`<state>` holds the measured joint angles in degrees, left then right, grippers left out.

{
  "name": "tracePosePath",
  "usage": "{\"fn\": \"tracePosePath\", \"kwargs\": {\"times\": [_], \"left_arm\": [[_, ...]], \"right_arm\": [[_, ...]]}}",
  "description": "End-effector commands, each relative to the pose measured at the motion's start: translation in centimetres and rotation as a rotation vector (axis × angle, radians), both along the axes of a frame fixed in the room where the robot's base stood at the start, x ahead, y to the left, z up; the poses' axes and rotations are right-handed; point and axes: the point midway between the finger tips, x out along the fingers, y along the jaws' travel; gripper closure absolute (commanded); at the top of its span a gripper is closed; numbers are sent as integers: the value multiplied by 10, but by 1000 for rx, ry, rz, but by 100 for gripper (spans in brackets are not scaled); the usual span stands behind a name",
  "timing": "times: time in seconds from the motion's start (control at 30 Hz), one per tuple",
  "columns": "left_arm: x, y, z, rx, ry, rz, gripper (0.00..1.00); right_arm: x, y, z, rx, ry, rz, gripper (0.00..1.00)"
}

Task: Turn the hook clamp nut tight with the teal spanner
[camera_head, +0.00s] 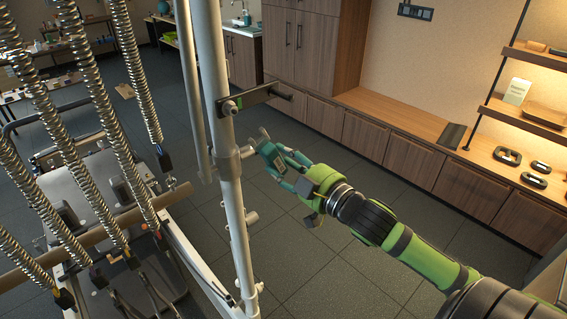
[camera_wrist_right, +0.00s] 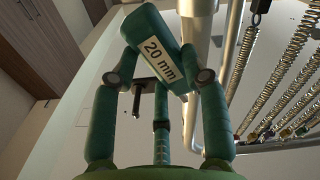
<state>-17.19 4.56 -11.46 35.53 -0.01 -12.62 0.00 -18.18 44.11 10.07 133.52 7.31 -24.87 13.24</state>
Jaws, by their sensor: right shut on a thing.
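The teal spanner (camera_head: 268,149) is in my right gripper (camera_head: 284,165), in mid-air right of the white upright. Its pale jaw end points up and left, toward the post. In the right wrist view the spanner (camera_wrist_right: 153,46) shows a white "20 mm" label, and the gripper (camera_wrist_right: 157,78) is shut around its handle. The hook clamp (camera_head: 257,97) is a dark arm on the upright with a grey nut (camera_head: 230,107) at its left end. The nut is above and left of the spanner, with a visible gap. My left gripper is not in view.
The white upright (camera_head: 236,210) stands close left of my right gripper. Several metal springs (camera_head: 98,95) hang at the left over the reformer (camera_head: 75,190). A wooden bench (camera_head: 400,118) and shelves (camera_head: 525,110) line the back right. Dark floor between is clear.

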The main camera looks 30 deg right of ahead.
Motion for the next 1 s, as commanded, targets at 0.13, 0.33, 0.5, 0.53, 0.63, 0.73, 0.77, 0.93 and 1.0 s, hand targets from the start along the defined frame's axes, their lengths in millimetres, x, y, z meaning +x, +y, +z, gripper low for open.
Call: {"fn": "tracePosePath", "kwargs": {"times": [0.13,0.33,0.5,0.53,0.63,0.73,0.77,0.93,1.0], "left_arm": [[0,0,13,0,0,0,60],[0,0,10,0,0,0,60],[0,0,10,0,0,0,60],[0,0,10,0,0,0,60],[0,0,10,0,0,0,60],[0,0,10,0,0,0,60],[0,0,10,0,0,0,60],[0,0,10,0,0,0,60],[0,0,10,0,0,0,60]], "right_arm": [[2,-11,15,-118,-16,0,95],[4,-29,26,-315,-43,1,95],[6,-40,36,-427,-60,1,95],[6,-40,36,-436,-61,1,95],[6,-41,38,-447,-64,1,95],[6,-41,38,-446,-64,1,95],[6,-41,38,-446,-64,1,95],[6,-41,38,-444,-64,0,95],[6,-41,38,-444,-64,0,95]]}}
